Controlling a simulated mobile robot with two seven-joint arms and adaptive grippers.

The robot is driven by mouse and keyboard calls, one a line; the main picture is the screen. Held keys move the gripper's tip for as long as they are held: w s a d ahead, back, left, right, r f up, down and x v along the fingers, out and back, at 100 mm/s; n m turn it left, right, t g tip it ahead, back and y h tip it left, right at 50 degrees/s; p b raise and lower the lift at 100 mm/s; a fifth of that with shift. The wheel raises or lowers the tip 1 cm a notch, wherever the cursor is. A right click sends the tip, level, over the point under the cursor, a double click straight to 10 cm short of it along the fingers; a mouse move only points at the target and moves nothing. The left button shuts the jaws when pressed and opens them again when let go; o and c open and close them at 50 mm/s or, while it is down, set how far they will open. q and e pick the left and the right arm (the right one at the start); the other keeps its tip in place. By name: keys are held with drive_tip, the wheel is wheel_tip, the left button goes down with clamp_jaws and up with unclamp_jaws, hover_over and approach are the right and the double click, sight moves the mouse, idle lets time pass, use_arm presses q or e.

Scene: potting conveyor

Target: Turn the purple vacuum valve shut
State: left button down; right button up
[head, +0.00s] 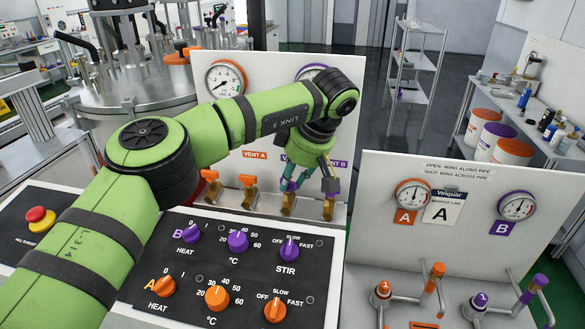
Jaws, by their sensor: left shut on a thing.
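My left arm reaches in from the left, and my left gripper (296,180) points down at the row of small valves below the gauges. Its teal fingers are shut on the purple vacuum valve (290,188), the third from the left, on its brass body. The fingers and wrist cover much of the handle, so I cannot tell how its wing stands. The purple vent B valve (328,207) is just to the right, close to the gripper. Two orange valves (249,185) stand to the left. My right gripper is not in view.
The black control panel (240,265) with purple and orange knobs lies in front of the valves. A second panel (460,215) with gauges stands at the right, with pipes and valves before it. A steel tank (130,95) is behind my arm.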

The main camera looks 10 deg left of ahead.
use_arm(q)
drive_tip(key=shift+a+n+g+p, duration=0.1)
drive_tip(key=shift+n+g+p, duration=0.5)
drive_tip(key=shift+n+p, duration=0.75)
drive_tip(key=shift+f+n, duration=0.1)
drive_tip(key=shift+n, duration=0.15)
drive_tip(key=c, duration=1.1)
unclamp_jaws()
drive_tip(key=shift+s+a, duration=0.1)
drive_tip(key=shift+a, duration=0.05)
drive_tip(key=shift+r, duration=0.3)
drive_tip(key=v, duration=0.7)
